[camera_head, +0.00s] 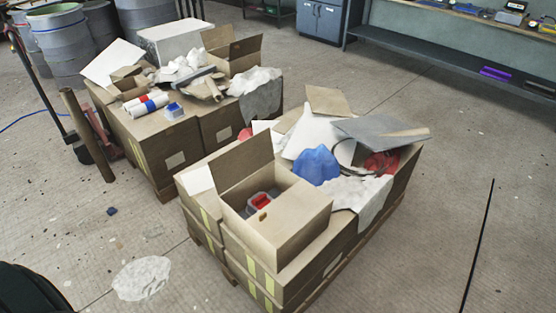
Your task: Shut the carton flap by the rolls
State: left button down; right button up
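Two white rolls, one with a red end and one with a blue end (152,105), lie on the far stack of cartons (150,140). Just behind them is a small brown carton with raised flaps (127,82); its details are too small to tell. An open carton (234,60) with raised flaps stands at the back right of that stack. On the near stack a larger open carton (290,225) has one flap (246,160) standing up at its back left; a red and grey object (262,202) lies inside. Neither gripper is in view.
A blue lump (316,165), grey sheets (380,131) and white cloth (360,198) crowd the near stack. A brown post (86,135) leans left of the far stack. Drums (65,45) stand behind. A white patch (142,278) lies on the floor.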

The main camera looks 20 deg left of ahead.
aim_at(227, 169)
jog(key=j+z, duration=0.75)
jog(key=z, duration=0.15)
jog(key=j+z, duration=0.15)
jog(key=j, duration=0.25)
jog(key=k+j+z, duration=0.15)
jog(key=j, duration=0.2)
jog(key=j+z, duration=0.1)
jog(key=j, duration=0.3)
jog(key=k+j+z, duration=0.15)
jog(key=j, duration=0.2)
jog(key=k+j+z, duration=0.15)
jog(key=j, duration=0.2)
jog(key=k+j, duration=0.15)
jog(key=j, duration=0.2)
jog(key=k+j, duration=0.15)
jog(key=j, duration=0.25)
jog(key=k+j, duration=0.15)
jog(key=j, duration=0.2)
jog(key=k+j, duration=0.2)
jog(key=j, duration=0.2)
jog(key=k+j+z, duration=0.1)
jog(key=j, duration=0.25)
jog(key=k+j, duration=0.2)
jog(key=j, duration=0.2)
jog(key=k+j, duration=0.2)
jog(key=j, duration=0.15)
